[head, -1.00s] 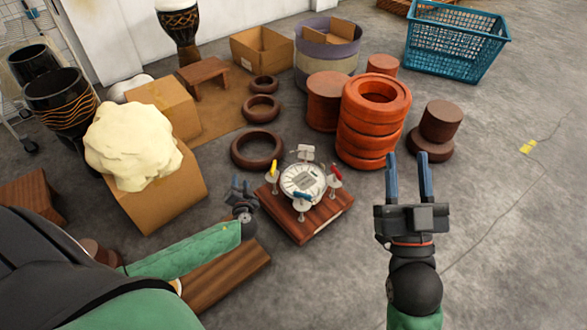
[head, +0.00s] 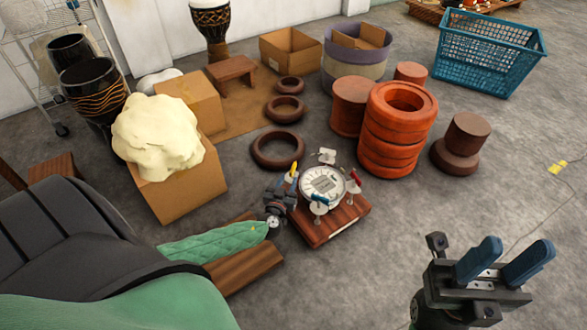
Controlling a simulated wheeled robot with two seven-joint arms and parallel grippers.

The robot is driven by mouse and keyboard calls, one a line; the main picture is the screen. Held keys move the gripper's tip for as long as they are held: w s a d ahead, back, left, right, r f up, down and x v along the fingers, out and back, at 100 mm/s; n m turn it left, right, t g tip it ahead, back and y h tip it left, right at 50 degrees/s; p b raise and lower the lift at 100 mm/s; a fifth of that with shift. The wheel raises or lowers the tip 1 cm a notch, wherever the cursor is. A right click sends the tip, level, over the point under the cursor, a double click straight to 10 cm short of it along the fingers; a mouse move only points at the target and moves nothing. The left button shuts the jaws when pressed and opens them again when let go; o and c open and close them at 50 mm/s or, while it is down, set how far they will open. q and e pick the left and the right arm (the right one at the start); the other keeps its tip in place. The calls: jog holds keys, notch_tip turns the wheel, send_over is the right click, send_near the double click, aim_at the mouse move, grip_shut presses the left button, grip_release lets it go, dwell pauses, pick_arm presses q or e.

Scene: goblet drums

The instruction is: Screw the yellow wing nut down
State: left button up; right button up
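The yellow wing nut (head: 294,168) stands upright at the left corner of a small wooden board (head: 345,222). The board carries a round, pale drum-like piece with a metal rim (head: 323,184). A red wing nut (head: 354,173), a blue wing nut (head: 319,198) and a white one (head: 327,154) stand around this piece. My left gripper (head: 287,185) is right at the yellow wing nut, just below it in the picture. Its fingers are too small and crowded to tell whether they grip it. My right gripper (head: 503,262) is open and empty, well to the right of the board.
Brown rings (head: 277,150) lie behind the board. A stack of orange rings (head: 393,135) stands behind it to the right. A cardboard box (head: 180,190) with a cream lump (head: 155,135) is at left. A blue basket (head: 487,55) stands far right. Floor right of the board is clear.

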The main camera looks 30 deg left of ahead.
aim_at(296, 162)
pick_arm(q)
jog(key=shift+b+x, duration=0.5)
jog(key=shift+x, duration=3.1)
grip_shut()
